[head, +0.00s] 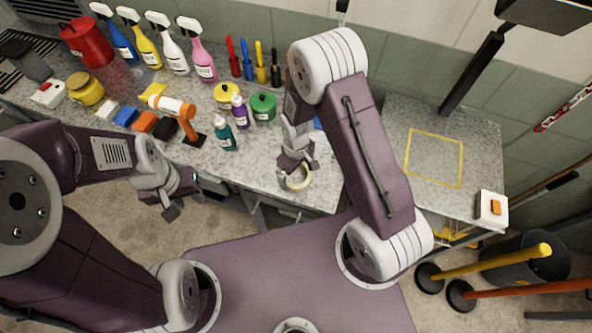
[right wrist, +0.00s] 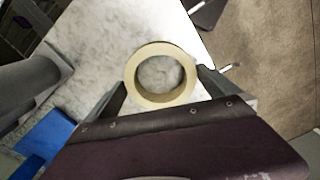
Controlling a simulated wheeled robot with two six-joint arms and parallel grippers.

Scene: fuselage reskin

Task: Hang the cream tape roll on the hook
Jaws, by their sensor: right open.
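The cream tape roll (head: 307,181) lies flat near the front edge of the speckled counter, partly hidden by my right gripper in the head view. My right gripper (head: 296,174) is open just above it. In the right wrist view the roll (right wrist: 134,88) sits between the two spread fingers of the gripper (right wrist: 162,85), with counter showing through its hole. I cannot tell whether the fingers touch it. A thin pale rod (right wrist: 230,68) sticks out past the counter edge; I cannot tell whether it is the hook. My left gripper (head: 180,197) is open and empty, in front of the counter.
Spray bottles (head: 172,52), a red can (head: 85,42), small bottles (head: 225,137) and an orange-handled tool (head: 172,106) crowd the counter's left and middle. A yellow-outlined square (head: 434,158) on the right is empty. A white switch box (head: 491,208) stands at the right corner.

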